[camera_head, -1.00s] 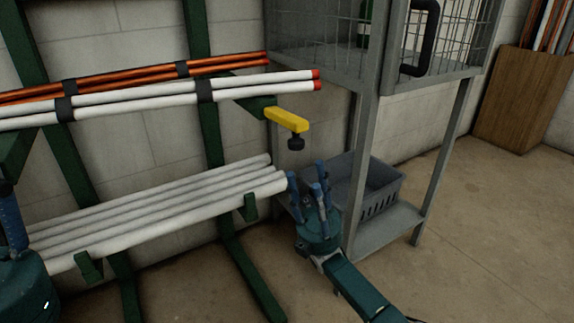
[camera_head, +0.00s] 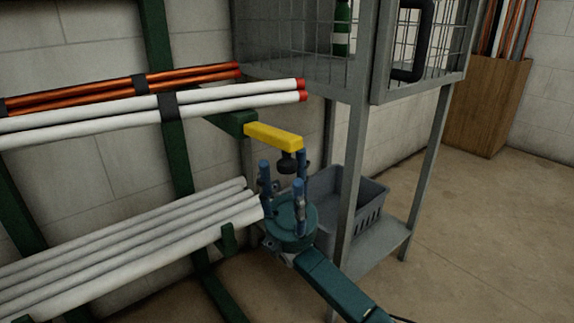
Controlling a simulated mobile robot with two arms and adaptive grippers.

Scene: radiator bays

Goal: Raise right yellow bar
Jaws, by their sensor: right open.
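My left gripper is out of the picture.
White pipes with red ends (camera_head: 240,101) and orange pipes (camera_head: 190,77) lie on the upper rack. Grey-white pipes (camera_head: 130,240) lie lower, close left of my right gripper. A metal cage stand (camera_head: 352,150) with a grey basket (camera_head: 347,205) stands to the right.

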